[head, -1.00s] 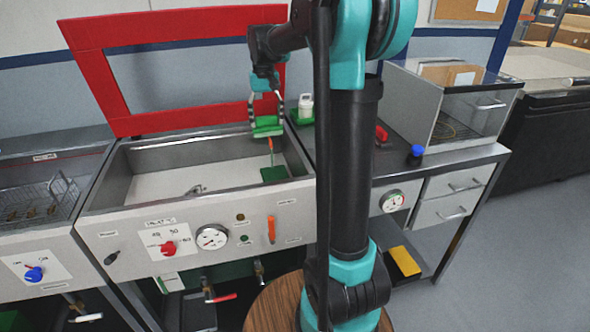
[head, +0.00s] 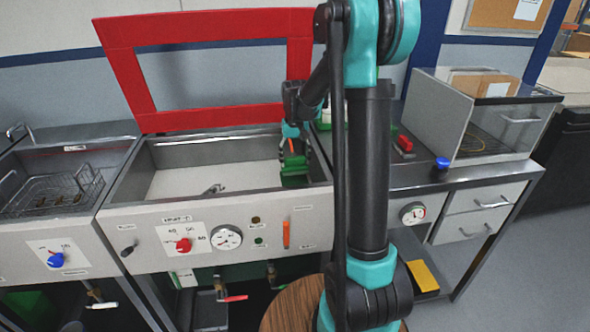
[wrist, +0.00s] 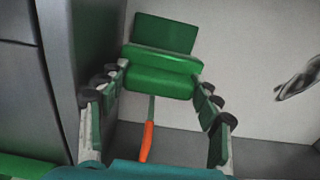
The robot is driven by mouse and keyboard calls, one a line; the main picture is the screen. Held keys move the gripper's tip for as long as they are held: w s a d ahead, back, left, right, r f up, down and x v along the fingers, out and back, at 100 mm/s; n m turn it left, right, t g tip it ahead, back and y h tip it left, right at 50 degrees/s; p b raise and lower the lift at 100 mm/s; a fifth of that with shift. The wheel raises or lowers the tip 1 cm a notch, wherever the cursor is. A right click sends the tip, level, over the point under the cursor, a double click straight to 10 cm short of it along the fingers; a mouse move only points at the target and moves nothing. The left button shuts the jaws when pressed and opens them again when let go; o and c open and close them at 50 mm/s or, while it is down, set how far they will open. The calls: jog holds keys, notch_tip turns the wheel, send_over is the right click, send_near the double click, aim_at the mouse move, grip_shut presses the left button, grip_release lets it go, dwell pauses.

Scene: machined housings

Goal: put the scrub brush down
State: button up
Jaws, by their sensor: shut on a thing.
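The scrub brush is a green block (wrist: 160,82), seen in the wrist view spanning the space between my fingers. My gripper (wrist: 163,74) is shut on it. In the head view my gripper (head: 292,152) reaches down inside the right end of the open basin (head: 160,152), with green (head: 294,180) low between and below the fingers. An orange handle (wrist: 147,142) with a thin green shaft runs toward the brush. I cannot tell whether it joins the brush. A flat green piece (wrist: 165,32) shows just beyond the brush, over the pale basin floor.
The basin's side wall (wrist: 85,45) stands close at the left in the wrist view. A metal fitting (wrist: 300,80) lies on the floor at the right. The red lid frame (head: 220,118) is raised behind. A wire basket (head: 62,190) stands in the left basin. Much of the basin floor is clear.

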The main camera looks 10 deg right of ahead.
aim_at(295, 165)
jog(key=shift+f, duration=2.05)
jog(key=shift+f, duration=0.15)
jog(key=o, duration=1)
jog(key=shift+o, duration=0.2)
notch_tip(295, 165, up, 12)
jog(key=shift+r, duration=0.2)
